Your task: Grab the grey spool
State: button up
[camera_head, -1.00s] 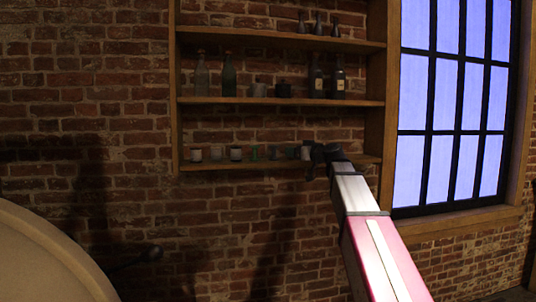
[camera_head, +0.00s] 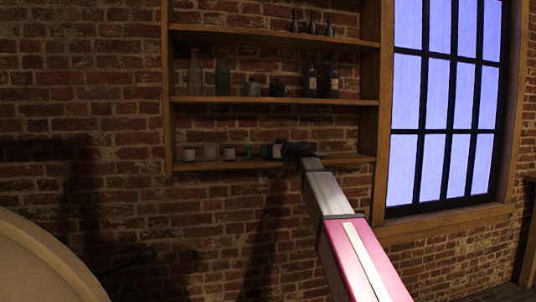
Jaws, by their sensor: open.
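My gripper (camera_head: 290,150), dark and small in the head view, is at the lowest shelf (camera_head: 225,164) of the wooden wall unit, at the right end of a row of small items. It is open, but its fingers are hard to make out. A pale, whitish-grey item (camera_head: 277,150) is right beside its left side; I cannot tell whether they touch. A small greyish item (camera_head: 265,151) stands just left of that. I cannot tell for sure which one is the grey spool. Anything behind the gripper is hidden.
Left along the lowest shelf stand a small green item (camera_head: 248,152), whitish jars (camera_head: 230,153) (camera_head: 189,155) and a glass (camera_head: 210,152). The middle shelf (camera_head: 225,99) above holds bottles and pots. The lowest shelf looks clear right of my gripper. A window is at the right.

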jog(key=shift+w+a, duration=0.25)
jog(key=shift+a, duration=0.1)
jog(key=c, duration=0.7)
jog(key=shift+r, duration=0.1)
